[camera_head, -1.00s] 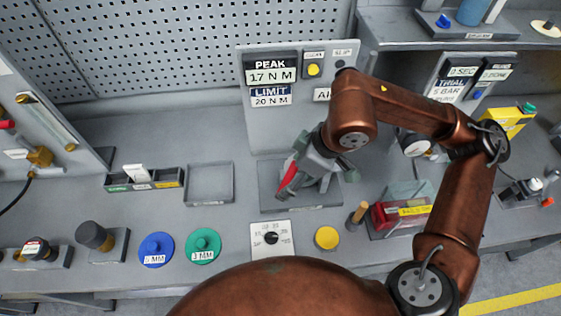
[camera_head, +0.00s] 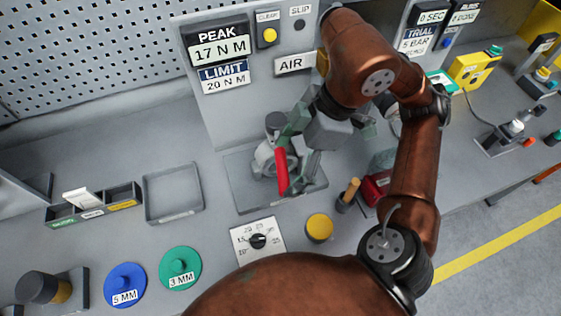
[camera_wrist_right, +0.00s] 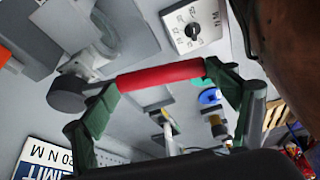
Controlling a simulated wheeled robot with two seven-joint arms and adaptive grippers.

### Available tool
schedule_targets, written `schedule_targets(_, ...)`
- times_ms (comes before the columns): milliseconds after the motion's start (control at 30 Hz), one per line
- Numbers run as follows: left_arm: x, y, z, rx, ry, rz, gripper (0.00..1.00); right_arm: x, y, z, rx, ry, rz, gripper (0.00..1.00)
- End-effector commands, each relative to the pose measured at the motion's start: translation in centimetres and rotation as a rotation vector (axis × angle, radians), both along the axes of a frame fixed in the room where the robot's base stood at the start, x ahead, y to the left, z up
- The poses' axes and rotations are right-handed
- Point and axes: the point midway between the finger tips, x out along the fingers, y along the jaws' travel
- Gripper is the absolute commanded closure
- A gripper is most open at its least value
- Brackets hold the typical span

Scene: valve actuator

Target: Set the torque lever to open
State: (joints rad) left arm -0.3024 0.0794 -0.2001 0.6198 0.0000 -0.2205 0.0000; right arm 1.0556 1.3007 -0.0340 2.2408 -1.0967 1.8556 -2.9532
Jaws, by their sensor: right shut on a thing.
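The red torque lever (camera_head: 281,172) belongs to a grey valve actuator (camera_head: 263,158) on a square grey base plate (camera_head: 245,195) below the PEAK and LIMIT panel. My right gripper (camera_head: 293,160) is shut on the lever. In the right wrist view the red lever (camera_wrist_right: 160,75) spans between the two green fingers (camera_wrist_right: 168,82). The gripper and wrist hide part of the actuator in the head view. My left gripper is not in view.
A dial card (camera_head: 258,241), a yellow button (camera_head: 319,227) and a wooden-handled tool (camera_head: 350,191) stand in front of the base plate. A red box (camera_head: 376,187) is to the right. An empty grey tray (camera_head: 173,190) and blue (camera_head: 125,284) and green (camera_head: 181,267) discs lie left.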

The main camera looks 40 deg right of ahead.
Motion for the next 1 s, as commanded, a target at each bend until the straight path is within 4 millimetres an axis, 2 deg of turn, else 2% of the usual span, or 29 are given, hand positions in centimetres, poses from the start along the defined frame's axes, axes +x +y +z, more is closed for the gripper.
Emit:
schedule_targets(33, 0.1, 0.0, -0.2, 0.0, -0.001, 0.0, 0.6, -0.4, 0.0, -0.8, -0.01, 0.023, 0.01, 0.63)
schedule_targets(300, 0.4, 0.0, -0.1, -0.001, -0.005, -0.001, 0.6, -0.4, 0.0, -0.8, -0.009, 0.024, 0.008, 0.64)
schedule_targets(333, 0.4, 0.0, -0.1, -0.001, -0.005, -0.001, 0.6, -0.4, 0.0, -0.8, -0.009, 0.024, 0.008, 0.18)
schedule_targets(533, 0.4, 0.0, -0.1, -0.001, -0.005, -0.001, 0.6, -0.3, 0.0, -0.6, -0.008, 0.019, 0.005, 0.04)
schedule_targets(867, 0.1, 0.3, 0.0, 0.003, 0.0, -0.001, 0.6, -0.2, 0.0, -0.2, -0.005, 0.011, 0.003, 0.03)
schedule_targets(1000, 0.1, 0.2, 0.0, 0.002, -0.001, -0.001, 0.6, -0.3, -0.3, 1.0, -0.003, 0.007, 0.003, 0.03)
